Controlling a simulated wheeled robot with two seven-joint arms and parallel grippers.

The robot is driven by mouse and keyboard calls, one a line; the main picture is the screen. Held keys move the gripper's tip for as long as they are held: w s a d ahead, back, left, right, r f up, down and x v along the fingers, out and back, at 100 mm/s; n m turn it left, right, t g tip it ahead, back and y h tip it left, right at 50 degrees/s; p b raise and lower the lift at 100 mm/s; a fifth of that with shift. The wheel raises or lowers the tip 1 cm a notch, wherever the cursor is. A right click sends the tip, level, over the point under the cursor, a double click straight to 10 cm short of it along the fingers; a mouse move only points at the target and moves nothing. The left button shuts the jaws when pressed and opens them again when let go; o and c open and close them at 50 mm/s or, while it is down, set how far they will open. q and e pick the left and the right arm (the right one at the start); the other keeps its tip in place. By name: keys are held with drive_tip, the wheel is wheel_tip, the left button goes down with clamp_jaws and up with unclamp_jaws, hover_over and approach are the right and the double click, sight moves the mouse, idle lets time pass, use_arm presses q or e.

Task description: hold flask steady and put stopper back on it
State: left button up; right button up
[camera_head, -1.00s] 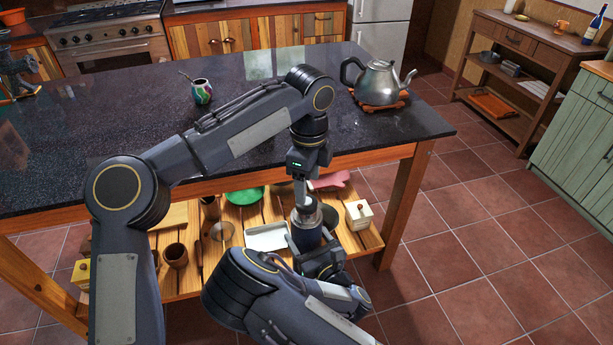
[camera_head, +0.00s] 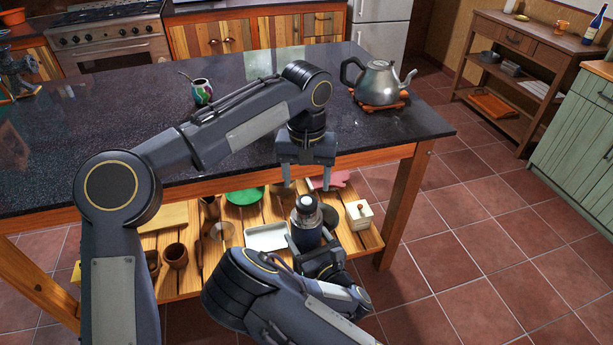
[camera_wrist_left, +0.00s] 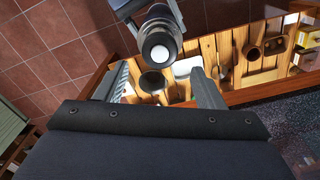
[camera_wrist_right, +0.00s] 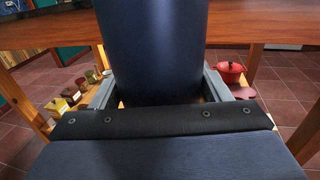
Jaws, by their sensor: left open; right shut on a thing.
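The flask (camera_head: 306,222) is dark blue with a metal neck and stands upright in front of the table's lower shelf. My right gripper (camera_head: 312,250) is shut around its body; the dark blue body (camera_wrist_right: 152,50) fills the middle of the right wrist view. The stopper (camera_head: 307,202), dark with a pale round top, sits on the flask's mouth; its top (camera_wrist_left: 159,53) shows from above in the left wrist view. Whether it is fully seated I cannot tell. My left gripper (camera_head: 305,185) is open and empty, above and slightly behind the stopper, with its fingers pointing down.
The dark table top (camera_head: 250,120) is just behind my left gripper. A kettle (camera_head: 378,82) and a mate gourd (camera_head: 202,91) stand on it. The lower shelf (camera_head: 190,280) holds a white tray (camera_head: 266,237), a green plate (camera_head: 245,196), a small box (camera_head: 359,214) and wooden cups.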

sight(306, 200)
use_arm(q)
drive_tip(key=shift+f, duration=3.95)
drive_tip(key=c, duration=1)
drive_tip(key=m, duration=1.1)
drive_tip(key=shift+m, duration=0.3)
drive_tip(key=o, duration=1.2)
